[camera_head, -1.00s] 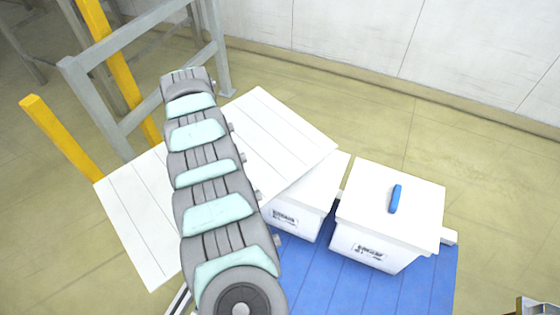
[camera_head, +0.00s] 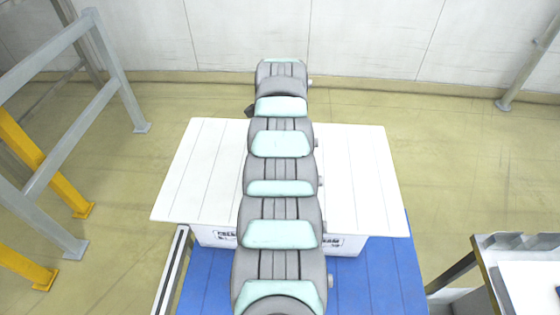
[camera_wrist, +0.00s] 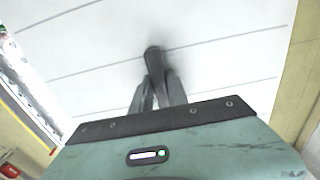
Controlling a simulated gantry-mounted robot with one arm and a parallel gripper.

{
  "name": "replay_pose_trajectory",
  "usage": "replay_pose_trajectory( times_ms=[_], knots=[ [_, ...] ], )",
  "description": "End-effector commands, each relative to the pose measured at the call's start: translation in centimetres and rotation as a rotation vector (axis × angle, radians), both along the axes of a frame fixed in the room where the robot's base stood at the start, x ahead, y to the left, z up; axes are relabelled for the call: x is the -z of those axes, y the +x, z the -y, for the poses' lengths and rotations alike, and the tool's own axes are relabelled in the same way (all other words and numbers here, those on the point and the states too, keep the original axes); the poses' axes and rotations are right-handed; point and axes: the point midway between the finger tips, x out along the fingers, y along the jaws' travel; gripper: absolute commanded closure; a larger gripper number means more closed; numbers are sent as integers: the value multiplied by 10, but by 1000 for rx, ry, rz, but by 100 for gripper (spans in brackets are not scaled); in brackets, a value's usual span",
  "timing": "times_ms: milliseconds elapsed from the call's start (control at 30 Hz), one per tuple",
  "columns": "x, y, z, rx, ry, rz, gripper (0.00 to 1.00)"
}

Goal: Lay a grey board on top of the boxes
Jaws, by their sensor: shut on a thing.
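The pale grey, nearly white board (camera_head: 363,175), with thin parallel lines, spans both sides of my arm in the head view. It lies over the white boxes (camera_head: 351,244), whose labelled front faces show below its near edge; their tops are hidden. I cannot tell whether the board touches them. In the wrist view, my gripper (camera_wrist: 155,60) reaches to the middle of the board (camera_wrist: 215,35), its dark fingers close together and shut on it. The exact grip point is hard to see. In the head view my arm hides the gripper.
The blue base (camera_head: 385,280) lies under the boxes. A metal-framed table (camera_head: 485,262) is at the right. Open floor lies behind the board.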

Motion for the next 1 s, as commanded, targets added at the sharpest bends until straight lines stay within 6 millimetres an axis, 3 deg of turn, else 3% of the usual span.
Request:
replay_pose_trajectory(
  times_ms=[533,933,967,1000],
  knots=[
    [38,0,0,-2,0,0,100],
    [42,0,0,-2,0,0,100],
    [42,0,0,-2,0,0,78],
    [42,0,-1,-3,0,0,75]
  ],
)
